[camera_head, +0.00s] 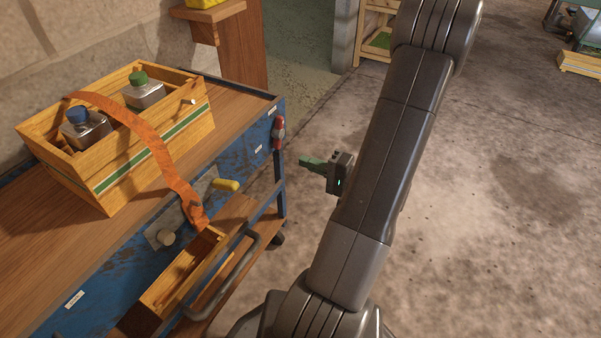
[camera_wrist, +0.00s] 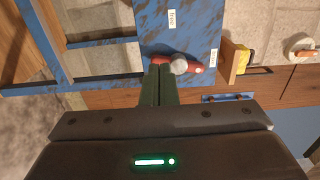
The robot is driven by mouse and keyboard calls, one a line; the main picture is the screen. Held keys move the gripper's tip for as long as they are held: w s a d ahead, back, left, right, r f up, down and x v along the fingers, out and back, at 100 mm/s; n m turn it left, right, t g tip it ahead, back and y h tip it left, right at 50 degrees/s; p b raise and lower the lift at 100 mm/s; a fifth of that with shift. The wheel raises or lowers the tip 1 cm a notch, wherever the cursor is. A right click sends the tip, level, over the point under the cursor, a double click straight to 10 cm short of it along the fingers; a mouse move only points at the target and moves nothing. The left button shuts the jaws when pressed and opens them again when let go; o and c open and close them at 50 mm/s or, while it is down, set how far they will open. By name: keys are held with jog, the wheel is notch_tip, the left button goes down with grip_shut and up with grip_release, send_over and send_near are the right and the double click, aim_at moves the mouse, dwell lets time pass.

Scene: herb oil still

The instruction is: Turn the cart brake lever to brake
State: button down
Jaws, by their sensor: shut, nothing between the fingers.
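The red brake lever (camera_head: 278,130) is on the blue end of the cart (camera_head: 262,120), near its top corner. In the wrist view the lever (camera_wrist: 193,69) shows red on both sides of a round grey hub. A label (camera_wrist: 172,18) that seems to read "free" and a second, unclear label (camera_wrist: 212,58) sit on the blue panel. My gripper (camera_head: 303,161) is shut and empty, its green fingers pointing at the cart end. In the wrist view its fingertips (camera_wrist: 160,70) overlap the lever's left red part; I cannot tell whether they touch.
A wooden crate (camera_head: 155,160) with two capped bottles and an orange strap stands on the cart top. A yellow handle (camera_head: 226,185), a grey rail (camera_head: 225,285) and an open wooden drawer (camera_head: 165,290) are along the cart's side.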

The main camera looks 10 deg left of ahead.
jog(key=shift+p+x, duration=1.1)
jog(key=shift+x, duration=3.35)
jog(key=shift+w+d+f+p, duration=0.15)
jog(key=shift+w+p, duration=0.05)
jog(key=shift+w, duration=0.2)
jog(key=shift+w+d+f+p, duration=0.15)
jog(key=shift+w+p, duration=0.05)
jog(key=shift+w, duration=0.15)
jog(key=b, duration=0.2)
send_near(270, 146)
jog(key=shift+v, duration=0.9)
jog(key=shift+s+a+r, duration=0.1)
jog(key=shift+p+x, duration=1.05)
jog(key=shift+x, duration=2.9)
